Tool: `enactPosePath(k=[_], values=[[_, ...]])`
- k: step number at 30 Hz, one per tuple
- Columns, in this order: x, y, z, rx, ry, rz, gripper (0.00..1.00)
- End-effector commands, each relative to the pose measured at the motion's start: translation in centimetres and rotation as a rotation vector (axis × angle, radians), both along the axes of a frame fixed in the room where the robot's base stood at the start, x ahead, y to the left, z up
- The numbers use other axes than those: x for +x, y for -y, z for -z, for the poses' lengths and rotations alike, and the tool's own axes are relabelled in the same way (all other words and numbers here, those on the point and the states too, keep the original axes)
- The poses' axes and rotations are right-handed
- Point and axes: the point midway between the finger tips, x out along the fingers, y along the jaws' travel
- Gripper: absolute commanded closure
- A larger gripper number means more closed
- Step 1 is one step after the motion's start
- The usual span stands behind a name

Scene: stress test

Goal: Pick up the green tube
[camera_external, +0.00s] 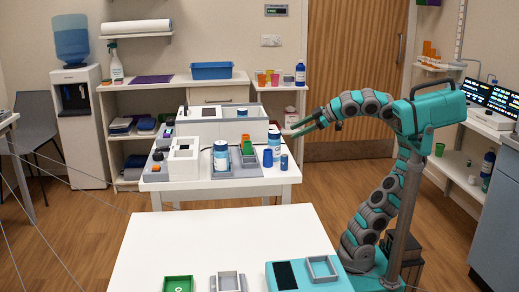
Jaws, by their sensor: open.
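A small green object (247,147), which may be the green tube, stands upright in or just behind a grey tray on the far white table (225,187). It is too small to tell its exact shape. My gripper (294,131) is up in the air to the right of it, near the far table's right edge. Its two teal fingers point left and are apart, with nothing visible between them.
Beside the green object stand white-and-blue jars (221,156), a blue cup (267,158) and a dark blue container (284,162). White box-like devices (184,158) stand left. The near table (220,235) is mostly bare, with a green tray (177,284) at its front.

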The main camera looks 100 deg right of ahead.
Motion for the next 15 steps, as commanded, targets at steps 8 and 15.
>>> enactPosePath(k=[8, 15], values=[[4.2, -3.0, 0.5, 0.064, -0.033, -0.209, 0.46], [7.6, -6.1, 0.3, 0.150, -0.023, -0.412, 0.46]])
